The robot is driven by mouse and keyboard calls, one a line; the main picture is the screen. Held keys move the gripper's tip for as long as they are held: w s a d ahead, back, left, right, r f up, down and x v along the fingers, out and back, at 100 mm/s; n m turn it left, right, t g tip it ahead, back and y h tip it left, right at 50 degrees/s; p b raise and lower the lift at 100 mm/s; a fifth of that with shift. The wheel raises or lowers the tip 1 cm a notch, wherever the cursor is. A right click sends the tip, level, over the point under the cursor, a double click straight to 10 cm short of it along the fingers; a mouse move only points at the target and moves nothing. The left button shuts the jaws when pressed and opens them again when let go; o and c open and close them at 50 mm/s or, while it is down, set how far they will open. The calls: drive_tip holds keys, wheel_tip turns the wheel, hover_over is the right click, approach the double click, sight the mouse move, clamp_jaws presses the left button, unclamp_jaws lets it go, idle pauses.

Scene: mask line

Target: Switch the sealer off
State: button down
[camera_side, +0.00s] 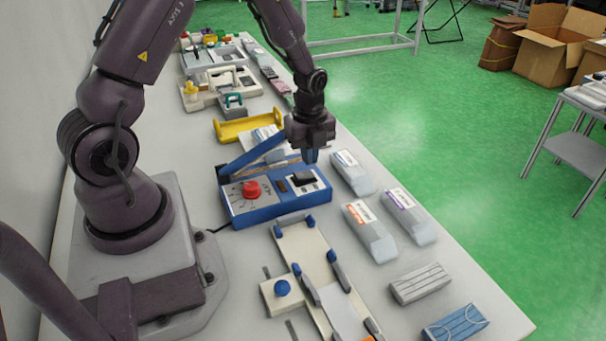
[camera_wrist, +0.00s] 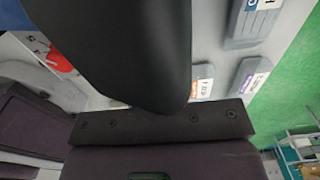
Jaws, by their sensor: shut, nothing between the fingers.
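The sealer (camera_side: 262,210) is a blue box with a pale top panel, a red knob (camera_side: 251,189) and a raised blue bar (camera_side: 250,155) behind. A black switch (camera_side: 303,178) sits at the panel's right, and a small dark reddish piece (camera_side: 281,186) lies between it and the knob. I cannot tell which way the switch is set. My gripper (camera_side: 311,157) is shut and empty, pointing down just above the switch's back edge; contact is unclear. In the wrist view my dark fingers hide the switch, while the red knob (camera_wrist: 58,60) shows at left.
Several grey packs with labels, one of them (camera_side: 352,171) close right of the sealer, line the table's right side. A cream fixture with blue knobs (camera_side: 320,262) stands in front. A yellow tray (camera_side: 245,127) is behind. Mask bundles (camera_side: 455,323) lie at the front right.

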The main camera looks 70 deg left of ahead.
sight(299, 178)
drive_tip(key=shift+r, duration=1.9)
drive_tip(key=shift+s+n, duration=0.2)
drive_tip(key=shift+n, duration=0.9)
drive_tip(key=n, duration=0.1)
drive_tip(key=s+n, duration=0.1)
drive_tip(key=n, duration=0.1)
drive_tip(key=s+d+r+n+g, duration=0.1)
drive_tip(key=shift+s+n, duration=0.25)
drive_tip(key=shift+n, duration=0.05)
drive_tip(key=s+d+r+n+t, duration=0.3)
drive_tip(key=s+d+r+n, duration=0.2)
drive_tip(key=r, duration=0.5)
drive_tip(key=s+d+r+n+t, duration=0.3)
drive_tip(key=s+d+r+n, duration=0.3)
drive_tip(key=r, duration=0.5)
drive_tip(key=shift+s+r+t, duration=0.15)
drive_tip(key=shift+s+t, duration=0.15)
drive_tip(key=shift+s, duration=0.3)
drive_tip(key=shift+d, duration=0.1)
